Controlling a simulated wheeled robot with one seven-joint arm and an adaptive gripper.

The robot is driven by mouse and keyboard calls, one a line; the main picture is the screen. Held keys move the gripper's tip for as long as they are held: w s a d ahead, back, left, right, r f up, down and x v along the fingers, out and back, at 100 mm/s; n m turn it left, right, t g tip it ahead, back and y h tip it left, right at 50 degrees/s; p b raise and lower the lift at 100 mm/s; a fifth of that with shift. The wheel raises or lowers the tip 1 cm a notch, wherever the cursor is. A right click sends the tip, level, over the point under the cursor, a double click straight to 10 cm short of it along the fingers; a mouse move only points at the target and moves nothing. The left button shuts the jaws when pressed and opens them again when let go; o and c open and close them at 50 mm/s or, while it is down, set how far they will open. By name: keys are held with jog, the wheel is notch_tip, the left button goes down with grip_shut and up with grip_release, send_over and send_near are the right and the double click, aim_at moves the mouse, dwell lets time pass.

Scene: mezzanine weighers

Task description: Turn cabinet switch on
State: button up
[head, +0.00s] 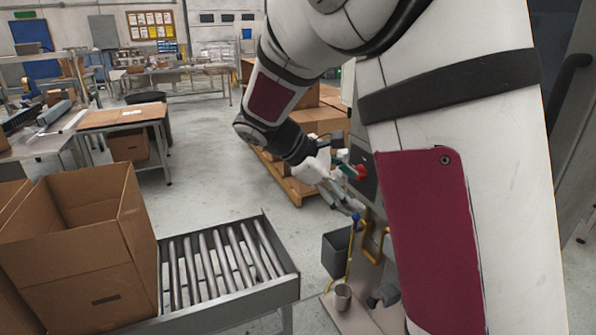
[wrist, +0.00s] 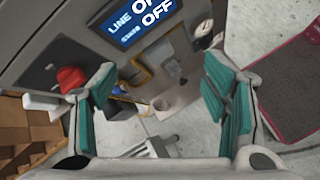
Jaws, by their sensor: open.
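A red knob-like switch (wrist: 70,79) sits on a dark panel of the grey cabinet (wrist: 60,28), at the left of the wrist view. In the head view the red switch (head: 361,172) shows beside my gripper (head: 342,168), close to the cabinet front. My gripper (wrist: 158,97) is open, with teal-padded fingers wide apart and nothing between them. The switch lies just outside the left finger in the wrist picture; I cannot tell whether they touch. A blue display (wrist: 138,20) reads "LINE" and "OFF", partly cut off at the top.
A roller conveyor (head: 282,288) with an open cardboard box (head: 75,245) stands at the lower left. A dark bin (head: 336,252) and a cup (head: 342,296) are below my gripper. Stacked boxes (head: 318,121) on a pallet stand behind. Floor left of the pallet is clear.

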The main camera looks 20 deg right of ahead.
jog(key=w+a+f+n+t+h+b, duration=0.1)
jog(key=w+f+n+h, duration=0.3)
jog(key=w, duration=0.4)
jog(key=w+a+f+n+t+h+b, duration=0.15)
jog(key=w+f+n+h, duration=0.25)
jog(key=w, duration=0.4)
jog(key=d+p, duration=0.1)
jog(key=d, duration=1.3)
jog(key=shift+w+d+r+p, duration=0.15)
jog(key=shift+w+r+p, duration=0.15)
jog(key=shift+p, duration=0.1)
jog(key=c, duration=1.2)
